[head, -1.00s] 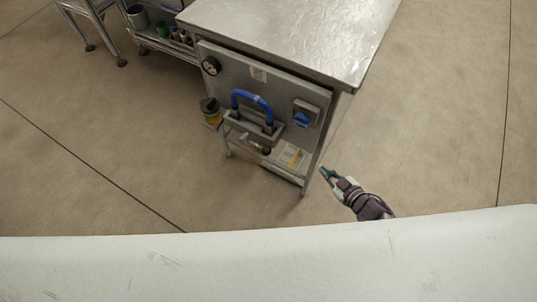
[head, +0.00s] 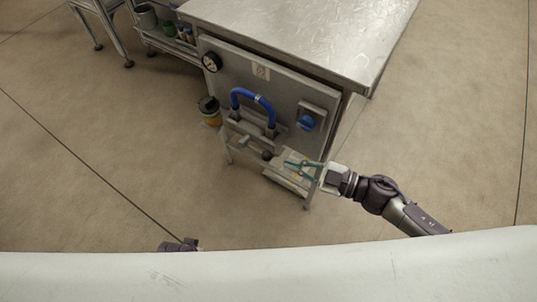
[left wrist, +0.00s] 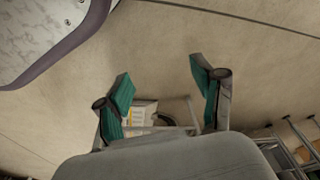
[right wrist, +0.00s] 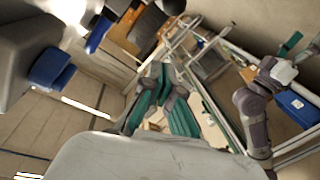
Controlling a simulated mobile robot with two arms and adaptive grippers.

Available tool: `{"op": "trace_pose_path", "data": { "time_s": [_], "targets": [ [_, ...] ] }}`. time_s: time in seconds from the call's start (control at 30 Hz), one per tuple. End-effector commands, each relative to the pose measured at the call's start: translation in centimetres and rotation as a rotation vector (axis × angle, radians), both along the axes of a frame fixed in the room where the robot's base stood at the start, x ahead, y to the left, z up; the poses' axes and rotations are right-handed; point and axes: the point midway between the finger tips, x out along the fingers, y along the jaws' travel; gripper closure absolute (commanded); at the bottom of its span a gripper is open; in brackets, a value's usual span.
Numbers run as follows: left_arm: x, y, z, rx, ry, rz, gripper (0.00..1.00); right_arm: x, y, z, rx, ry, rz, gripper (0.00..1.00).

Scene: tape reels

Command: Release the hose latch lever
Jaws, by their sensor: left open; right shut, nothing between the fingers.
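On the front panel (head: 236,85) of the metal cabinet, a blue hose (head: 255,98) arches into a grey bracket. Below the bracket is a dark round knob (head: 267,155), which looks like the latch lever's end; its shaft is hard to make out. My right gripper (head: 289,168) is just right of and slightly below this knob, apart from it as far as I can tell. Its teal fingers are shut and empty in the right wrist view (right wrist: 162,80). My left gripper (left wrist: 158,85) is open and empty in the left wrist view; the head view shows only a bit of that arm.
A blue rotary switch (head: 306,122) and a pressure gauge (head: 211,62) are on the panel. An amber jar (head: 209,111) hangs at its left side. A steel worktop (head: 300,35) overhangs above. A shelf with containers (head: 168,28) stands at back left. Floor in front is open.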

Motion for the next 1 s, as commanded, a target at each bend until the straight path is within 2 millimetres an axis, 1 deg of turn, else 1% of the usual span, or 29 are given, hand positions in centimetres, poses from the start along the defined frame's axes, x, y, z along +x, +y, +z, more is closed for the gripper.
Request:
{"op": "trace_pose_path", "data": {
  "time_s": [0.17,0.47,0.5,0.53,0.6,0.7,0.83,1.0],
  "targets": [
    [0.2,0.0,0.2,-0.001,-0.003,0.000,0.32,1.5,2.8,-0.1,0.002,-0.003,0.000,1.00],
    [0.7,-0.1,1.1,-0.001,-0.007,0.001,0.32,4.5,8.7,-0.5,0.002,-0.005,-0.001,1.00],
    [0.7,-0.1,1.5,-0.001,-0.008,0.002,0.32,4.5,7.9,-1.5,-0.002,0.001,-0.004,1.00],
    [0.8,-0.1,2.6,-0.001,-0.014,0.003,0.32,4.5,7.7,-1.8,-0.002,0.001,-0.003,1.00],
    [1.2,-0.1,4.1,-0.002,-0.023,0.005,0.32,4.6,7.2,-2.5,-0.002,0.002,-0.004,1.00],
    [1.5,-0.2,5.6,-0.003,-0.032,0.006,0.32,4.8,6.7,-3.1,-0.001,0.000,-0.003,1.00],
    [1.7,-0.1,7.0,-0.003,-0.038,0.007,0.32,5.0,6.3,-3.7,-0.001,-0.001,-0.003,1.00],
    [1.8,-0.1,7.8,-0.004,-0.042,0.008,0.32,5.0,6.1,-3.9,-0.001,-0.001,-0.002,1.00]
  ]
}}
